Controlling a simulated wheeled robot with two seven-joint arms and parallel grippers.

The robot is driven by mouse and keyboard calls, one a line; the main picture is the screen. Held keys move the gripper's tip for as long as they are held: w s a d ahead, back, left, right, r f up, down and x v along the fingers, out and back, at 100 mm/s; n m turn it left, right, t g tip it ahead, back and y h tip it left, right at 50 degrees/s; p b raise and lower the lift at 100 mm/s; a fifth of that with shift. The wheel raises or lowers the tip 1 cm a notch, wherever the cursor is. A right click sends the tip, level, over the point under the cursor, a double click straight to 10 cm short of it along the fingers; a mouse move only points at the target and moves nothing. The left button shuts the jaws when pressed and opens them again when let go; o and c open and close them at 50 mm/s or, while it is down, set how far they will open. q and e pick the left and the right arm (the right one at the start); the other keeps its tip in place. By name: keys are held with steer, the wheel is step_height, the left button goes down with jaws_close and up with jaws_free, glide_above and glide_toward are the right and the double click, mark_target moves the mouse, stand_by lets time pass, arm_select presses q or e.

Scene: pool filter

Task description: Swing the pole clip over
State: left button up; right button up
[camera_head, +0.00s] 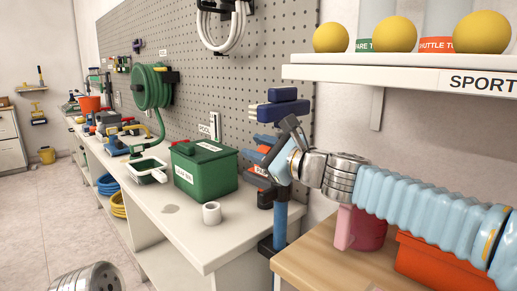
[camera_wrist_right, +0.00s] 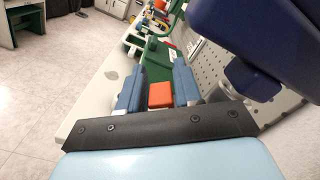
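A blue pole (camera_head: 280,222) stands upright at the right end of the bench, with a navy head (camera_head: 279,106) at its top. Dark brackets (camera_head: 269,246) sit along the pole; I cannot tell which part is the clip. My right gripper (camera_head: 256,149) is beside the upper pole, its blue fingers apart and pointing left. In the right wrist view the fingers (camera_wrist_right: 158,88) are apart, with an orange piece (camera_wrist_right: 160,96) showing between them; I cannot tell if they touch it. A navy part (camera_wrist_right: 262,38) looms close at upper right. My left gripper is out of view.
The white bench (camera_head: 196,222) holds a green box (camera_head: 205,172), a white roll (camera_head: 211,213) and a tray (camera_head: 147,168). A shelf (camera_head: 400,72) with yellow balls is above right. A wooden top (camera_head: 318,262) carries an orange bin (camera_head: 432,266) below my right arm.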

jaws_close()
arm_select(q)
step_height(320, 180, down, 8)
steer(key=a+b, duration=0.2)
steer(key=b, duration=0.6)
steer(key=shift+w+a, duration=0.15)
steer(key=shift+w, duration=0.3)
arm_select(e)
steer(key=shift+s+a+f+n, duration=0.15)
steer(key=shift+f+n, duration=0.55)
steer(key=shift+n, duration=0.75)
steer(key=shift+s+a+f+n, duration=0.2)
steer(key=shift+f+n, duration=0.45)
steer(key=shift+n, duration=0.75)
steer(key=shift+s+a+f+n, duration=0.15)
steer(key=shift+f+n, duration=0.55)
steer(key=shift+n, duration=0.75)
steer(key=shift+f, duration=0.1)
steer(key=shift+o, duration=1.2)
jaws_free()
steer(key=shift+o, duration=0.4)
